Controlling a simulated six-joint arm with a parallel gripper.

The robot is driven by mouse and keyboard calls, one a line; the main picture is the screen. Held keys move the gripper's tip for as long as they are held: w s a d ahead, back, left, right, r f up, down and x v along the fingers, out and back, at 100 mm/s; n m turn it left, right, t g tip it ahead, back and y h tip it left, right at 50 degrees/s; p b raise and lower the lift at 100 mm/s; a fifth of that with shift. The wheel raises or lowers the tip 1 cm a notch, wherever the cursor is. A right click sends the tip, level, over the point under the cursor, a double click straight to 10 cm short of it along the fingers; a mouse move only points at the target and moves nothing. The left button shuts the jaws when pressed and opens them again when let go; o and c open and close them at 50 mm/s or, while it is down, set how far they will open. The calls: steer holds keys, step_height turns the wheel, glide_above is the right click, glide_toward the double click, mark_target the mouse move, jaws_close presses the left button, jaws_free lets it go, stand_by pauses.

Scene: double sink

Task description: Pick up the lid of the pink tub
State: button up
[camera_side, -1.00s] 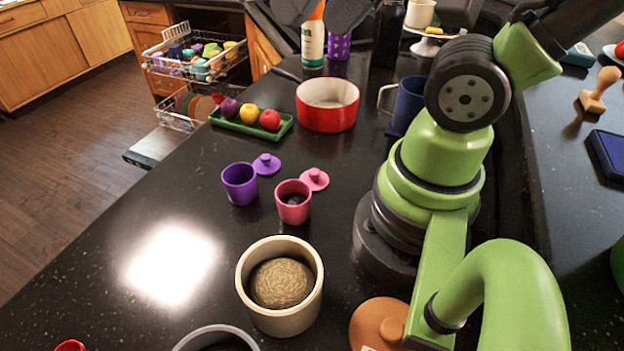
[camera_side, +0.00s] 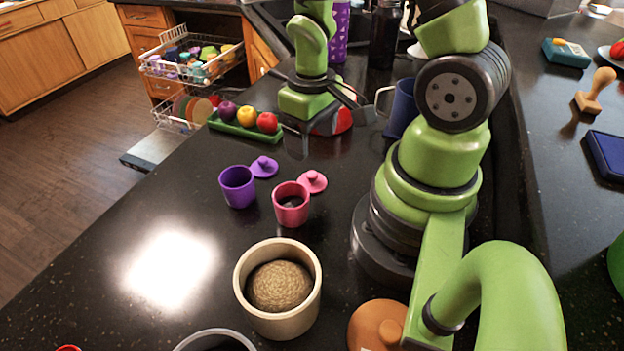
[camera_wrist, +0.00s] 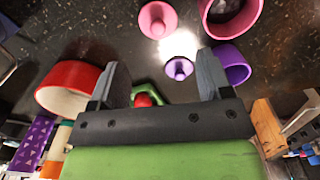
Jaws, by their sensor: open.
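The pink lid (camera_side: 312,181) lies on the dark counter just behind and right of the pink tub (camera_side: 291,207), with its knob up. The tub is uncovered, with something dark inside. In the wrist view the pink lid (camera_wrist: 157,20) is near the top middle, with the pink tub (camera_wrist: 230,18) to its right. My gripper (camera_wrist: 163,78) is open and empty, its two fingers spread apart. In the side view my gripper (camera_side: 312,118) is above the counter beyond the lid, in front of the red pot, clear of both lid and tub.
A purple tub (camera_side: 238,188) and its purple lid (camera_side: 264,167) stand left of the pink pair. A green tray of fruit (camera_side: 245,126), the red pot (camera_wrist: 68,88) and a blue mug (camera_side: 402,108) are farther back. A cream pot (camera_side: 278,318) stands in front.

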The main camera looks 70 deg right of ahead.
mark_target(312, 173)
steer(key=shift+d+f, duration=0.15)
steer(key=shift+f, duration=4.5)
steer(key=c, duration=0.7)
